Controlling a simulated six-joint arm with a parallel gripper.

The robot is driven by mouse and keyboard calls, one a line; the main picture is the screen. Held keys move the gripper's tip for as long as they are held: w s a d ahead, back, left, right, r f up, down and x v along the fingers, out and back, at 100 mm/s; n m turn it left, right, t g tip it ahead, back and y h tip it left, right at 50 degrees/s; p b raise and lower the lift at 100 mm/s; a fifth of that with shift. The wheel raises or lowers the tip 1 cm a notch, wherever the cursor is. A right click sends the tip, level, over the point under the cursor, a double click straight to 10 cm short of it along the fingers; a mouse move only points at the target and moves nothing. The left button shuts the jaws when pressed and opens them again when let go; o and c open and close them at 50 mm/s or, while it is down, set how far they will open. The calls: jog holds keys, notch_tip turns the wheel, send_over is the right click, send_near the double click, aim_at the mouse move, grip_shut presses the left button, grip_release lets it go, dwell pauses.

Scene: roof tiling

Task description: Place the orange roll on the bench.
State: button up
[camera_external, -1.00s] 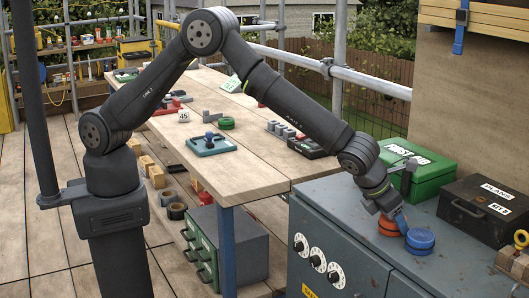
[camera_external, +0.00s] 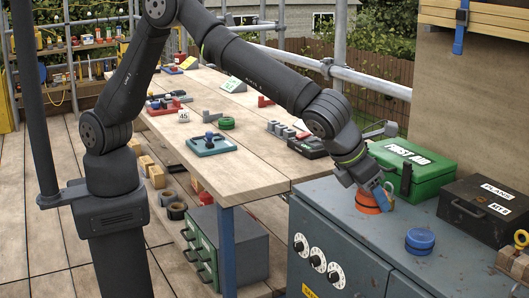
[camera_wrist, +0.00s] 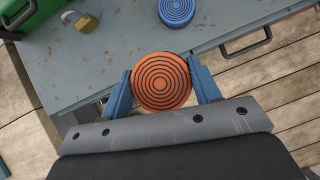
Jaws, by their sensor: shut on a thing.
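The bench (camera_external: 240,173) is the long wooden table left of the cabinet. A blue roll (camera_external: 420,240) stands on the cabinet, apart from the gripper; it also shows in the wrist view (camera_wrist: 176,11).
The grey cabinet (camera_external: 335,235) also bears a green first aid box (camera_external: 412,168) and a black box (camera_external: 484,208). The bench's near end is clear.

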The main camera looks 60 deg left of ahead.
jog(key=shift+s+r, duration=0.2)
jog(key=shift+s, duration=0.05)
